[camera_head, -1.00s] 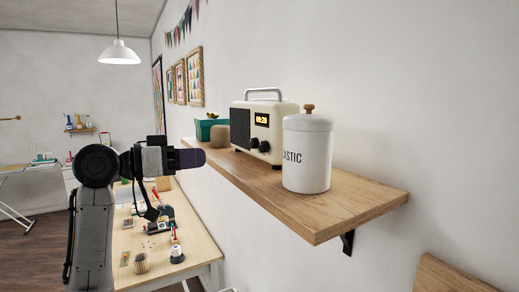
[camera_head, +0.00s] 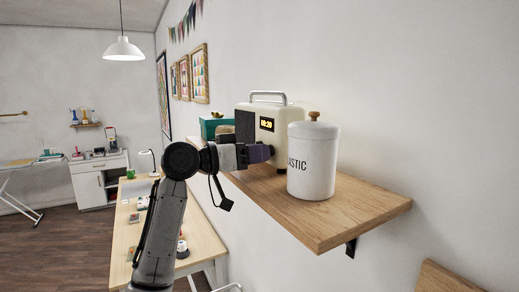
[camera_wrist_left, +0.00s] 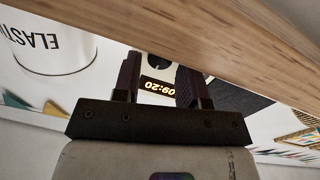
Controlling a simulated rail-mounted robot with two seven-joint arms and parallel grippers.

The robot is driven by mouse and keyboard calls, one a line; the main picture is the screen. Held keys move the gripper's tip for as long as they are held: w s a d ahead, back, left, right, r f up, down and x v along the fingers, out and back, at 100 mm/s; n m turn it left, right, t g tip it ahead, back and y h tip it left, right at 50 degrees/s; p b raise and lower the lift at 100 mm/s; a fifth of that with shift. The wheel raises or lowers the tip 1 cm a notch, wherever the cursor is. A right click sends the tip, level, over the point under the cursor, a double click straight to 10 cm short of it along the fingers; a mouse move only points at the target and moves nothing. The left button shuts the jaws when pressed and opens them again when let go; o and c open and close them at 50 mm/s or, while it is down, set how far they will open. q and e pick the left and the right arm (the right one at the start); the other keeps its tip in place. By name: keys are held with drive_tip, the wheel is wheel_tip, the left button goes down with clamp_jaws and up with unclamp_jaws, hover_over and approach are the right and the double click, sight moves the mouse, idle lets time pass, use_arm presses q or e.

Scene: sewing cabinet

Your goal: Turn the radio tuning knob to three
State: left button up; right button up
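The cream radio (camera_head: 287,113) stands on the wooden wall shelf (camera_head: 345,222), with a silver handle, a dark speaker panel and a lit orange display. In the head view my left gripper (camera_head: 266,153) is in front of the radio's lower front, and the knobs are hidden behind it. In the left wrist view, turned upside down, the two dark fingers (camera_wrist_left: 158,82) stand apart, with the display (camera_wrist_left: 157,86) showing between them. A small dark shape, perhaps a knob, shows just above it, partly cut by the shelf edge; contact cannot be told. My right gripper is out of view.
A white ELASTIC canister (camera_head: 313,165) with a wooden lid knob stands beside the radio, close to my left gripper. A teal box (camera_head: 212,126) sits farther back on the shelf. A worktable (camera_head: 200,238) is below. The shelf's near right end is clear.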

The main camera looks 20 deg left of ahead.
use_arm(q)
drive_tip(key=shift+w+d, duration=0.35)
drive_tip(key=shift+d, duration=0.05)
drive_tip(key=c, duration=0.7)
drive_tip(key=shift+o, duration=0.2)
